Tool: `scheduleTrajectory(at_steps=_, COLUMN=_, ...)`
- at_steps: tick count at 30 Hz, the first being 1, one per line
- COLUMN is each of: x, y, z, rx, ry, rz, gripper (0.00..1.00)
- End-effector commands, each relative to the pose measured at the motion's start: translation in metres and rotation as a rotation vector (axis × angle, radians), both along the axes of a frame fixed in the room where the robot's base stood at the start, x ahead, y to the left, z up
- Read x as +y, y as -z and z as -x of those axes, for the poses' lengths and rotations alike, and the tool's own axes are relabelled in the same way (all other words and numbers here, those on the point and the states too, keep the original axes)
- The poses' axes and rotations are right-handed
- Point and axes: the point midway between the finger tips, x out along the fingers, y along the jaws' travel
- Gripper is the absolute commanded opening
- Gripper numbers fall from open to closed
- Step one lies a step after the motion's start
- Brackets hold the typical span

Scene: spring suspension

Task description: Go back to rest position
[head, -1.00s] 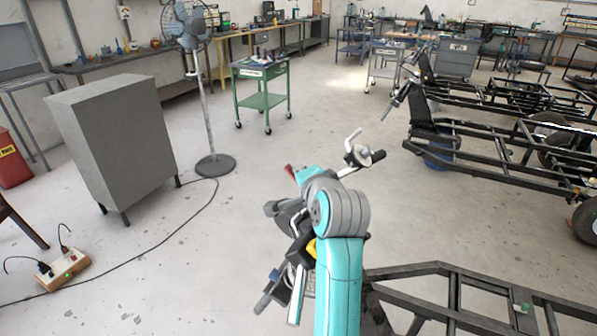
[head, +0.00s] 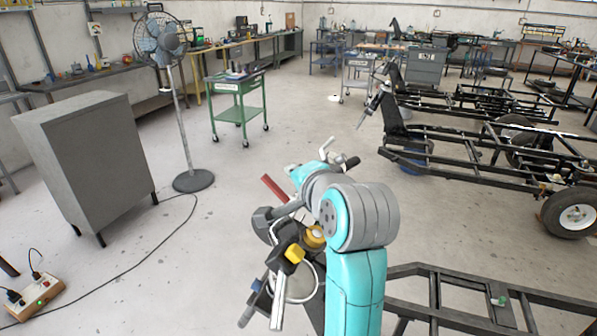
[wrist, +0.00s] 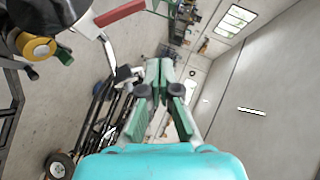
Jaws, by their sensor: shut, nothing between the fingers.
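My gripper (wrist: 160,80) shows in the wrist view with its green and grey fingers brought together and nothing between them. It points out over the room, with the ceiling and wall at the right of that view. In the head view my teal arm is folded in front of me, and its grey joint hides much of what lies behind; I cannot make out the fingertips there. A vehicle front with a yellow part (head: 294,254) and handlebar parts stands close to the left of my arm. The wrist view shows a yellow round part (wrist: 38,47) and a red part (wrist: 120,13).
A black frame (head: 440,272) lies just right of my arm, and further frames with wheels (head: 577,218) stand behind. A grey cabinet (head: 92,165), a fan (head: 193,180) and a green cart (head: 238,113) stand left. A power strip (head: 35,298) with a cable lies on the floor.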

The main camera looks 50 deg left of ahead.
Motion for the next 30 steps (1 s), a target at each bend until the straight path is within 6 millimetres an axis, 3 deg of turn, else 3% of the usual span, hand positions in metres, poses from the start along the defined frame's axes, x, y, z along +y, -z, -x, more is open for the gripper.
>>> scheduleTrajectory(at_steps=9, x=-0.003, y=-0.001, z=0.001, rx=0.0, ry=0.001, rz=0.0, gripper=0.0)
scheduleTrajectory(at_steps=14, x=-0.015, y=0.022, z=-0.01, rx=-0.01, ry=0.028, rz=0.005, gripper=0.0)
scheduleTrajectory(at_steps=20, x=-0.06, y=0.094, z=-0.041, rx=-0.061, ry=0.113, rz=0.026, gripper=0.0)
scheduleTrajectory(at_steps=30, x=-0.167, y=0.211, z=-0.068, rx=-0.177, ry=0.276, rz=0.087, gripper=0.0)
